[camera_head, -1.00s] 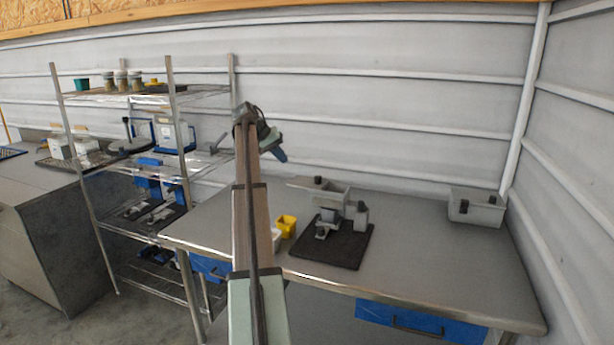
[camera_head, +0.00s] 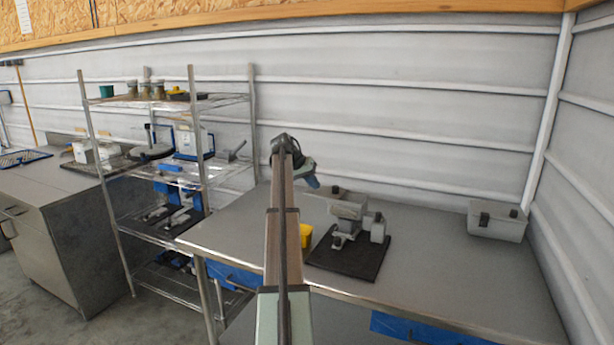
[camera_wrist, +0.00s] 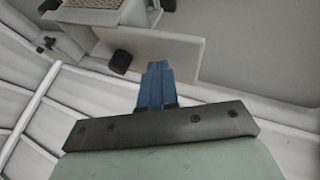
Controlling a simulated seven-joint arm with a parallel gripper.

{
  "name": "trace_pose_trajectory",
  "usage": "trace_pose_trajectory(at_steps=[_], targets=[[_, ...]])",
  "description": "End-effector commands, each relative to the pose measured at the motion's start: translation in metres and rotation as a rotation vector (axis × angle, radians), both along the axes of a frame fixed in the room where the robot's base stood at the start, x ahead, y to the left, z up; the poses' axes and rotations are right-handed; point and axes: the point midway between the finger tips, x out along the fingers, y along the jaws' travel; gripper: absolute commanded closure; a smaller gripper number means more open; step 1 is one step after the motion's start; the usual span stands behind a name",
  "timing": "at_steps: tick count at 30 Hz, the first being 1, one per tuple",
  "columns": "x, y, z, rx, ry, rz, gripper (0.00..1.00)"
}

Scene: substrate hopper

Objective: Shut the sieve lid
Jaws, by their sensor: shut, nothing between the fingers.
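The grey hopper unit (camera_head: 349,211) stands on a black mat (camera_head: 340,262) on the workbench. Its mesh sieve (camera_wrist: 92,4) shows uncovered at the top of the wrist view. The flat grey lid (camera_wrist: 160,45) stands open, out from the hopper, with a black knob (camera_wrist: 120,62) on it. In the head view the lid is partly visible behind the hopper. My gripper (camera_head: 312,182) is above the bench at the hopper's back left. In the wrist view its blue fingers (camera_wrist: 154,68) are shut and empty, overlapping the lid's edge just right of the knob; contact cannot be told.
A yellow container (camera_head: 306,236) sits left of the mat, partly behind my arm. A grey latched box (camera_head: 497,222) stands at the bench's right back. A wire shelf rack (camera_head: 200,188) stands left of the bench. The ribbed wall is close behind. The bench right of the mat is clear.

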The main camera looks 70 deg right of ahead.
Motion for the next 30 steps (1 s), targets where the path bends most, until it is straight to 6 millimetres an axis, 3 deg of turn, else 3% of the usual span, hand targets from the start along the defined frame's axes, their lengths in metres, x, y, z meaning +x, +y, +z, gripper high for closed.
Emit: trace_pose_trajectory(at_steps=[9, 25, 30], targets=[[-0.034, -0.008, -0.003, 0.0, -0.001, 0.0, 1.0], [-0.042, -0.009, -0.002, 0.0, 0.0, 0.001, 1.0], [-0.072, -0.007, -0.003, -0.001, -0.001, -0.003, 1.0]])
